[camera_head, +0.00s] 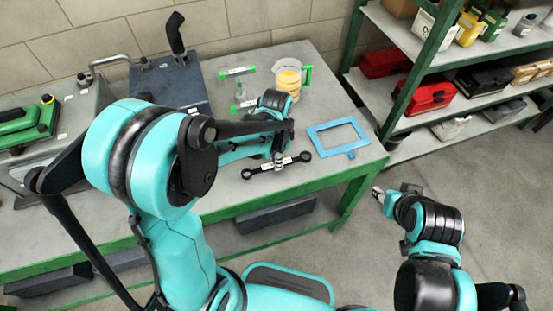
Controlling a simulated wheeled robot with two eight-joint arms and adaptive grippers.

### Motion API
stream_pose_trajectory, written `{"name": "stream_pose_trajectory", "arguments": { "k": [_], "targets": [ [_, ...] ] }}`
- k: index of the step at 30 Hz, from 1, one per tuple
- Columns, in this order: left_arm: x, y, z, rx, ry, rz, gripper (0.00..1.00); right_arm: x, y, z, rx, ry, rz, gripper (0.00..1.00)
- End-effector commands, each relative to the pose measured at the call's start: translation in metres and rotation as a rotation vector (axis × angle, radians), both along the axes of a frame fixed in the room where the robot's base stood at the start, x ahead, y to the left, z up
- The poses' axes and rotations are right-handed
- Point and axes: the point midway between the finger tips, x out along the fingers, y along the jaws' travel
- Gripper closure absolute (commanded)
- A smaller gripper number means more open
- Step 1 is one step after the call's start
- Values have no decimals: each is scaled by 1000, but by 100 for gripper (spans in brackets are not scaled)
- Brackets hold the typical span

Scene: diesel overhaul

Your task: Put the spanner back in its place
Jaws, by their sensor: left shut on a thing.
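The spanner (252,171) is dark with a ring at each end and a pale label near its middle. It is at the front part of the green-edged workbench (222,196), lying roughly level. My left gripper (278,162) is shut on the middle of the spanner, reaching down from above. I cannot tell whether the spanner touches the bench top. My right gripper (377,194) is off the bench's right end, above the floor, apart from the spanner. Its fingers are too small to tell open from shut.
A blue rectangular frame (313,134) lies right of the spanner. A jug with yellow liquid (288,78) and green-ended pieces (237,72) stand behind. A dark block with a handle (168,83) is further left. A shelf with red cases (426,96) stands at right.

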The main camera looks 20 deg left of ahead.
Motion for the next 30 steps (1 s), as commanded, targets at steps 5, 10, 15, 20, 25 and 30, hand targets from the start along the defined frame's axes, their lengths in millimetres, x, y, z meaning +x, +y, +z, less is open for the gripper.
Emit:
{"name": "stream_pose_trajectory", "arguments": {
  "k": [5,10,15,20,25,30],
  "targets": [
    [0,0,-4,0,0,0,100,0,0,-4,0,0,0,60],
    [0,0,-11,0,0,0,100,0,0,-10,0,0,0,60],
    [0,0,-18,0,0,0,100,0,0,-16,0,0,0,60],
    [0,0,-22,0,0,0,81,0,0,-19,0,0,0,60],
    [0,0,-21,0,0,0,59,0,0,-18,0,0,0,60],
    [0,0,-21,0,0,0,59,0,0,-18,0,0,0,60]
  ]
}}
